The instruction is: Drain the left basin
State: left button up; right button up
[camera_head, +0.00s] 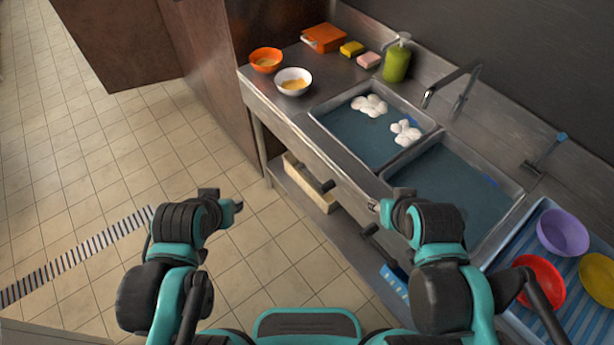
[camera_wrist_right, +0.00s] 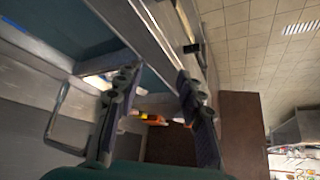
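The left basin (camera_head: 345,137) is set in the steel counter and holds bluish water with two clumps of white foam (camera_head: 370,105). A small blue item at its right side is partly hidden by foam. Two dark handles, one left (camera_head: 321,185) and one further right (camera_head: 370,230), stick out below the counter's front edge. My right gripper (camera_head: 378,206) is near the front of the counter, by the right handle. In the right wrist view its fingers (camera_wrist_right: 157,80) are apart with nothing between them. My left gripper (camera_head: 237,205) is over the floor, left of the sink; its opening is unclear.
The right basin (camera_head: 455,185) also holds water. A faucet (camera_head: 455,85) stands behind the basins. Bowls, sponges and a green soap bottle (camera_head: 397,64) are at the back left. A blue rack (camera_head: 565,270) with coloured bowls is at the right. Floor at left is clear.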

jog(key=shift+w, duration=0.1)
jog(key=c, duration=0.5)
jog(key=shift+w+a, duration=0.2)
jog(key=shift+w, duration=0.1)
grip_shut()
jog(key=w+a+f+n+y, duration=0.2)
jog(key=w+a+f+n, duration=0.2)
jog(key=w+a, duration=0.3)
jog(key=w+a+f+n+t+y+p, duration=0.1)
jog(key=w+a+f+n, duration=0.3)
jog(key=w, duration=0.5)
jog(key=a+f+y, duration=0.1)
jog(key=a, duration=0.1)
jog(key=shift+a+f+n, duration=0.3)
jog(key=shift+a+f, duration=0.05)
